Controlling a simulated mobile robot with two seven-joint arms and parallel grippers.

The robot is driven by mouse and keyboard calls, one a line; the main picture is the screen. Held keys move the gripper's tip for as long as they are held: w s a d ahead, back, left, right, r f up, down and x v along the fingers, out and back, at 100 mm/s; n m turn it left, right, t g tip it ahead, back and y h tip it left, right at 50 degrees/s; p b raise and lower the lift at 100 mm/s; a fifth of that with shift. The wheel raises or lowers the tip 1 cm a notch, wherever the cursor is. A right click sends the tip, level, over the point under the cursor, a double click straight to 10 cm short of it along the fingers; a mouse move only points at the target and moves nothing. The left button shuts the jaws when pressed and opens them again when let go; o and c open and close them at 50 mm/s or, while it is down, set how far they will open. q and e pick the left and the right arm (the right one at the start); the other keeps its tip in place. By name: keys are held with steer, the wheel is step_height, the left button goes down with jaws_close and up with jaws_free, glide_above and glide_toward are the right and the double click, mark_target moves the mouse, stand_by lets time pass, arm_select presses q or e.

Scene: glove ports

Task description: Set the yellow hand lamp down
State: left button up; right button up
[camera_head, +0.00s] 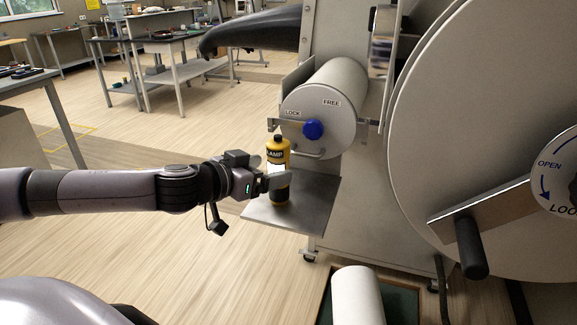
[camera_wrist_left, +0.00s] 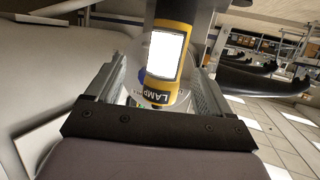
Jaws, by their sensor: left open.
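The yellow hand lamp (camera_head: 278,158) is a yellow cylinder with a dark cap and a white label. It stands upright on the grey metal shelf (camera_head: 310,212) below the small round port. My left gripper (camera_head: 275,182) is at the lamp's lower half, with its fingers open on either side of it. In the left wrist view the lamp (camera_wrist_left: 170,55) is between the two fingers (camera_wrist_left: 152,95), with its label facing the camera and a gap visible beside it. The lamp's lower part is partly hidden by the fingers in the head view. My right gripper is not in view.
Behind the lamp is a cylindrical port with a blue knob (camera_head: 313,129). A large round door (camera_head: 480,110) with a dark handle (camera_head: 471,248) fills the right. A black glove (camera_head: 255,33) sticks out above.

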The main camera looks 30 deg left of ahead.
mark_target(275, 137)
arm_select(q)
steer(key=shift+p+x, duration=0.35)
steer(key=shift+x, duration=0.4)
steer(key=x, duration=0.1)
steer(key=p+x, duration=0.1)
steer(key=x, duration=0.2)
steer(key=shift+w+a+r+p, duration=0.2)
steer(key=shift+w+a+p, duration=0.1)
steer(key=shift+a, duration=0.05)
steer(key=shift+w+f, duration=0.25)
steer(key=shift+w, duration=0.15)
steer(key=c, duration=1.2)
steer(key=shift+c, duration=0.2)
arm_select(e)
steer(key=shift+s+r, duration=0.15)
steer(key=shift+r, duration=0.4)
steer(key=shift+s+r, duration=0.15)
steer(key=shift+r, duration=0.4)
arm_select(q)
steer(key=shift+r, duration=0.15)
step_height(275, 137, up, 6)
steer(key=shift+r+p, duration=0.1)
steer(key=shift+p, duration=0.8)
step_height(275, 137, up, 14)
steer(key=shift+f, duration=0.25)
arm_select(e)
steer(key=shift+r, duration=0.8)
